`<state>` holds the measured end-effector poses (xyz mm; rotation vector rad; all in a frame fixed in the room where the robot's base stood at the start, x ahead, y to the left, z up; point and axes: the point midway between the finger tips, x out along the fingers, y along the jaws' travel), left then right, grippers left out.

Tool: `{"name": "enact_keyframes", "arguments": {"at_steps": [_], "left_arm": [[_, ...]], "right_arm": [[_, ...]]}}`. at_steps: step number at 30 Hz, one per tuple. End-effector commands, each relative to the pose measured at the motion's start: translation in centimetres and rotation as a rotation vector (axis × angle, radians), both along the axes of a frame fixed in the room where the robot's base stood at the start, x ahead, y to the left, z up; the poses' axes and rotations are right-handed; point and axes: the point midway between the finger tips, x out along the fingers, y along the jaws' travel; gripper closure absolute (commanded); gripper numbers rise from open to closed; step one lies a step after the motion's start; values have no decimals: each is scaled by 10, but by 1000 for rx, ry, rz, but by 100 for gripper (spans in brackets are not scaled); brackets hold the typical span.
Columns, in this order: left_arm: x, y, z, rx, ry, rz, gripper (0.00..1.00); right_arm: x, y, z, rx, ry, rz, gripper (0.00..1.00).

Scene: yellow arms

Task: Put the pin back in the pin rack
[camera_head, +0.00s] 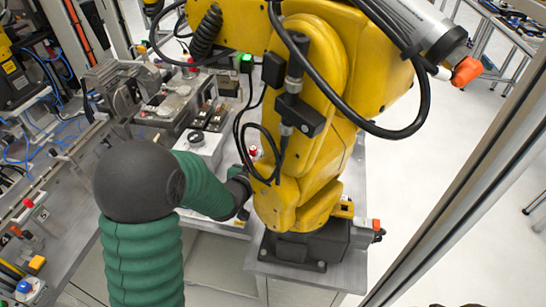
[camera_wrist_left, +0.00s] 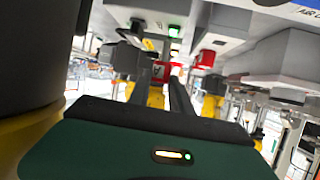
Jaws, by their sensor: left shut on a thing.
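My left arm, green with a black joint, comes in from the lower left in the head view. Its wrist and left gripper (camera_head: 242,187) reach in beside the base of the large yellow robot arm, which partly covers them. In the left wrist view, the dark fingers of my left gripper (camera_wrist_left: 163,62) are shut on a red piece (camera_wrist_left: 162,71), seemingly the pin. Its lower end is hidden. A second red piece (camera_wrist_left: 206,58) sits farther right, apart from the fingers. I cannot make out the pin rack for certain. My right gripper is in neither view.
The yellow robot arm (camera_head: 315,120) with hanging black cables stands close to my wrist. A white box with a black knob (camera_head: 200,150) and a metal fixture (camera_head: 180,105) are on the bench to the left. A metal frame post (camera_head: 470,170) runs along the right.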

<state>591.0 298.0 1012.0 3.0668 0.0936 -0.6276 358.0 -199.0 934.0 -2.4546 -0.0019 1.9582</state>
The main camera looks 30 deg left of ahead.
Motion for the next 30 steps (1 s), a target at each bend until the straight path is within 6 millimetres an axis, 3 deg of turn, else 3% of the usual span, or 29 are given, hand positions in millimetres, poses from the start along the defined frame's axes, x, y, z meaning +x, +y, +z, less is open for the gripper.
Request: {"name": "enact_keyframes", "arguments": {"at_steps": [16, 30], "left_arm": [[-12, 59, -3, 0, 3, 4, 100], [-14, 68, -5, 0, 2, 1, 100]], "right_arm": [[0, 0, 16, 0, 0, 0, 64], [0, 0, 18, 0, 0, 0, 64]]}}
